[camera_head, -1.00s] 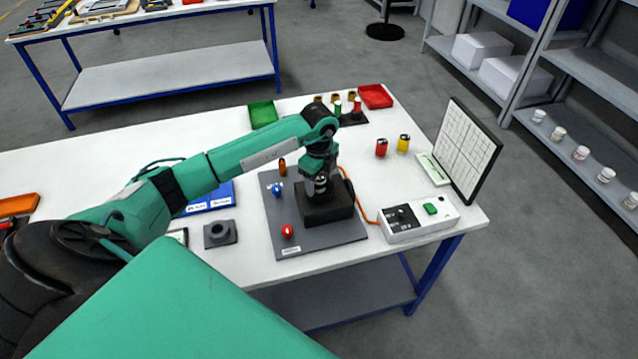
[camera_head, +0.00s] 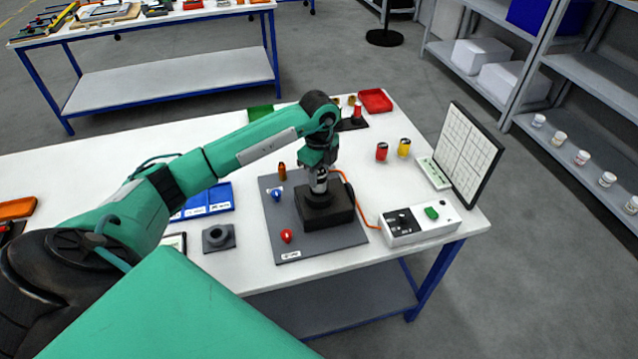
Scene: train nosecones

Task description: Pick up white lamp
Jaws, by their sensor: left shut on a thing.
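My left gripper (camera_head: 318,187) points straight down just above the black block (camera_head: 330,214) on the grey board (camera_head: 290,245). It is shut on a small pale thing that looks like the white lamp; the fingers hide most of it. I cannot tell whether it still touches the block. A blue lamp (camera_head: 277,195) and a red lamp (camera_head: 286,236) stand on the board left of the block. My right gripper is out of view.
An orange cable runs from the block to a white control box (camera_head: 420,222) with a green button. An upright panel (camera_head: 468,152), red and yellow cylinders (camera_head: 403,147), a red tray (camera_head: 376,100) and a blue tray (camera_head: 208,201) are around. A grey socket piece (camera_head: 218,237) sits at the front left.

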